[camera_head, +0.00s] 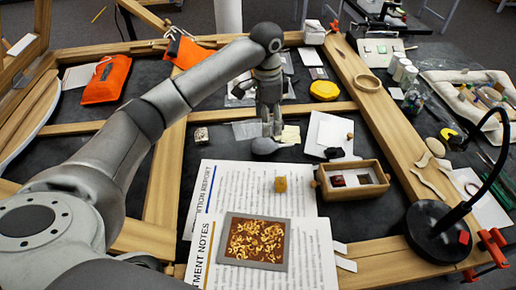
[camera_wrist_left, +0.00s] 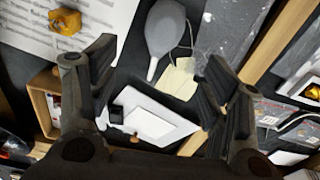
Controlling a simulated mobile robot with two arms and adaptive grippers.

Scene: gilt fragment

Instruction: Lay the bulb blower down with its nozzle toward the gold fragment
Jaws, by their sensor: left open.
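The grey bulb blower (camera_head: 264,146) lies on the dark mat, its nozzle pointing right in the head view, toward the white cards. In the left wrist view the blower (camera_wrist_left: 165,28) has its round end at the top and nozzle downward. A small gold fragment (camera_head: 281,184) sits on the printed sheet, below and slightly right of the blower; it also shows in the left wrist view (camera_wrist_left: 65,21), upper left. The nozzle does not point at it. My left gripper (camera_head: 271,131) is open and empty above the blower, which shows between its fingers (camera_wrist_left: 160,60). My right gripper is out of view.
A pale yellow note (camera_head: 290,134) lies beside the nozzle. White cards (camera_head: 327,135) and an open wooden box (camera_head: 322,178) stand to the right. A framed gilt panel (camera_head: 283,267) rests on the printed sheets (camera_head: 214,185). Wooden bars surround the mat.

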